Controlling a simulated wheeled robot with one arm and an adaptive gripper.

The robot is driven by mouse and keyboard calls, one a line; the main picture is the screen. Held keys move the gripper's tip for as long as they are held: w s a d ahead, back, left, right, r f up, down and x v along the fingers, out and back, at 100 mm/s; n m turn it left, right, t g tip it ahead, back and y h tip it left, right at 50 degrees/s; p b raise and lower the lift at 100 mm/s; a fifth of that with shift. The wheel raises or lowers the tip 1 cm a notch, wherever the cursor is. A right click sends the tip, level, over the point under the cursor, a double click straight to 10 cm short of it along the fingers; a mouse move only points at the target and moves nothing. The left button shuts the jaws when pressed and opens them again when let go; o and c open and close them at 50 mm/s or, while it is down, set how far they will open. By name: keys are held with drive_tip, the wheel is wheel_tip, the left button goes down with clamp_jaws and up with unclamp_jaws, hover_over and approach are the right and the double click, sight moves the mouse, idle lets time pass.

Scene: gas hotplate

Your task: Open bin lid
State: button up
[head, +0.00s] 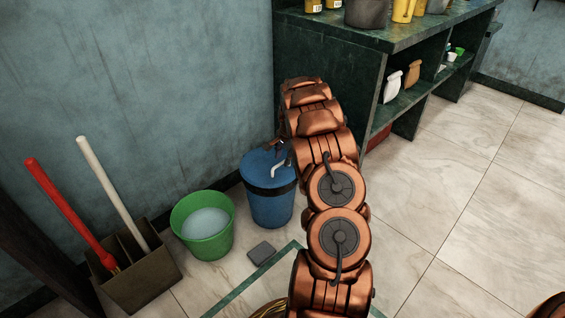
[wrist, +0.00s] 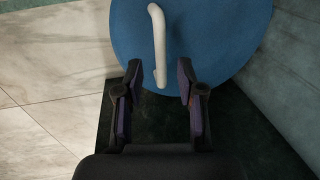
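The blue bin (head: 270,207) with a dark band stands on the floor against the wall, left of the counter. Its blue lid (head: 256,164) appears closed. A pale curved handle (head: 281,168) is on the lid. In the wrist view the lid (wrist: 215,35) fills the top, with the handle (wrist: 157,40) rising from it. My gripper (wrist: 160,80) is open, one finger on each side of the handle's near end, with gaps visible. In the head view my gripper (head: 281,146) is small and partly hidden by my arm, just above the lid.
A green bucket (head: 188,240) of liquid stands left of the bin, and a box (head: 150,278) with red and white handles further left. A small grey pad (head: 261,253) lies in front. The counter (head: 330,70) rises close behind. Tiled floor at right is clear.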

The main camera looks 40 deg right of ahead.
drive_tip(key=shift+w+f, duration=0.25)
drive_tip(key=shift+f, duration=0.65)
clamp_jaws()
